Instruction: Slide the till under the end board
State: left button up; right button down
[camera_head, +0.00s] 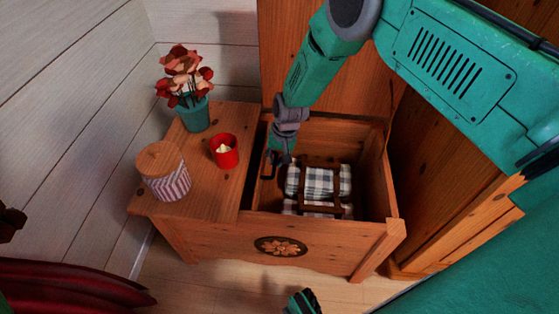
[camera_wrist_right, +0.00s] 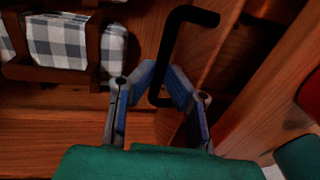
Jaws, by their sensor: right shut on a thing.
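The wooden chest (camera_head: 325,238) is open on its right part. The end board (camera_head: 210,203) covers its left end, and a flower pot, a candle and a jar stand on it. My right gripper (camera_head: 280,155) reaches down inside, next to the end board's inner edge. In the right wrist view its fingers (camera_wrist_right: 165,82) are shut on a black bar handle (camera_wrist_right: 172,50). The handle also shows in the head view (camera_head: 267,168). The till's outline is hard to tell from the chest's wood; I cannot tell which board bears the handle. My left gripper is not in view.
Checked cloths (camera_head: 330,181) in a brown frame lie inside the chest, right of my gripper. On the end board are a teal flower pot (camera_head: 194,114), a red candle (camera_head: 224,152) and a striped jar (camera_head: 166,183). Walls stand left and behind.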

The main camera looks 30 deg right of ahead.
jog(key=shift+s+d+f, duration=0.15)
jog(key=shift+s+d, duration=0.05)
jog(key=shift+d, duration=0.1)
jog(key=c, duration=1.6)
grip_release()
jog(key=shift+d, duration=0.2)
notch_tip(320, 180, up, 12)
jog(key=d, duration=0.1)
jog(key=shift+s+d+f, duration=0.2)
jog(key=shift+s+d, duration=0.15)
jog(key=shift+s, duration=0.1)
